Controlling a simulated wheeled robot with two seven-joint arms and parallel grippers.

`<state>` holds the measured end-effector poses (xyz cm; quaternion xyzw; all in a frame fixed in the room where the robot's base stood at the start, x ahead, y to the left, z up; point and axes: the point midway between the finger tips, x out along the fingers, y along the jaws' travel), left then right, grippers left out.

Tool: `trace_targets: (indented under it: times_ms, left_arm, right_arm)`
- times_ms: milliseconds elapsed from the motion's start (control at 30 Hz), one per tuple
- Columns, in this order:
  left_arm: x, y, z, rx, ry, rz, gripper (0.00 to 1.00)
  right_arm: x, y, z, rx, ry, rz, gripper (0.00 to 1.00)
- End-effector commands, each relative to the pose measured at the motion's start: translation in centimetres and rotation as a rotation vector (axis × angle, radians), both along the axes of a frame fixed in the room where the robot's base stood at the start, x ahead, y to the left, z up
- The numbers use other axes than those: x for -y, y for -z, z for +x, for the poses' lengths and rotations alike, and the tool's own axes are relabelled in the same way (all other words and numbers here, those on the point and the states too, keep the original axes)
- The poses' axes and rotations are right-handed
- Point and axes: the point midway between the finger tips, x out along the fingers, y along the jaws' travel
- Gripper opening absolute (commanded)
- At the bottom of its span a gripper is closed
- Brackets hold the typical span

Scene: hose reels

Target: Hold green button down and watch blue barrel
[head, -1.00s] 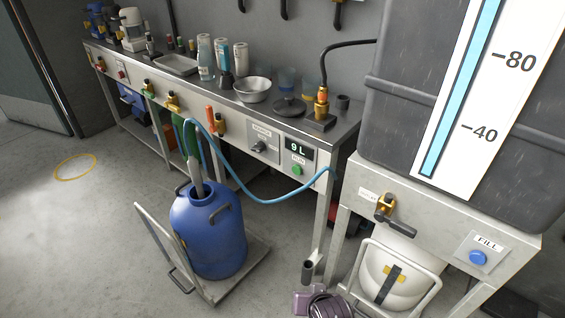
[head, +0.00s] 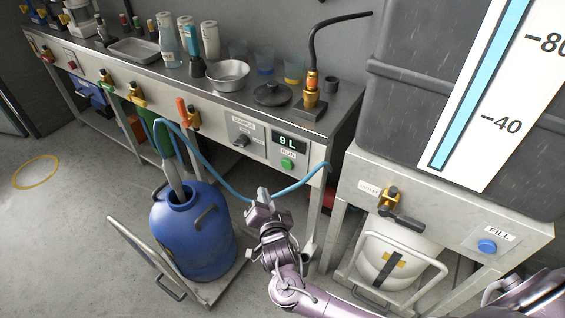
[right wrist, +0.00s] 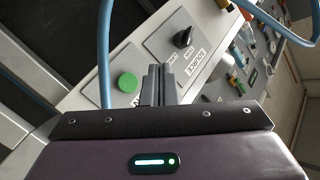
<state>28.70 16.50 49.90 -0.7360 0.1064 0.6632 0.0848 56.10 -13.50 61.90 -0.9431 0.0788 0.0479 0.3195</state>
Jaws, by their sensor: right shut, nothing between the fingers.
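The green button (head: 288,163) sits on the bench's front panel, under a display (head: 289,142) reading 9 L. It also shows in the right wrist view (right wrist: 127,86), left of my fingertips. My right gripper (head: 262,196) is shut and empty, in front of and below the panel, apart from the button. Its closed fingers show in the right wrist view (right wrist: 158,72). The blue barrel (head: 190,235) stands upright on a low cart, left of my right gripper, with a grey pipe in its mouth. My left gripper is not in view.
A blue hose (head: 205,163) loops in front of the panel, close to my right gripper. A dark selector knob (head: 241,140) is left of the button. A grey tank (head: 420,120) with a blue FILL button (head: 487,246) stands at the right.

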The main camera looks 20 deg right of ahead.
Motion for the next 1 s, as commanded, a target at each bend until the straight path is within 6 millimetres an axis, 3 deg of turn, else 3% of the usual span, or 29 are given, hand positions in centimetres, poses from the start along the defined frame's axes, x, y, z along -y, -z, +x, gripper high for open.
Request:
trace_targets:
  times_ms: [333, 500, 1000]
  left_arm:
    - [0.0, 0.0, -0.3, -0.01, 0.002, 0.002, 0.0]
    - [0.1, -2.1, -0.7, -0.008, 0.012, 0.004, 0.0]
    - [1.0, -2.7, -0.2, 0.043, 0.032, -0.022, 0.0]
  right_arm:
    - [0.8, 0.1, 0.6, -0.002, -0.002, -0.004, 0.0]
    - [2.6, 0.1, 2.0, -0.001, 0.0, -0.005, 0.0]
    - [6.8, 0.1, 5.3, -0.003, 0.0, -0.002, 0.0]
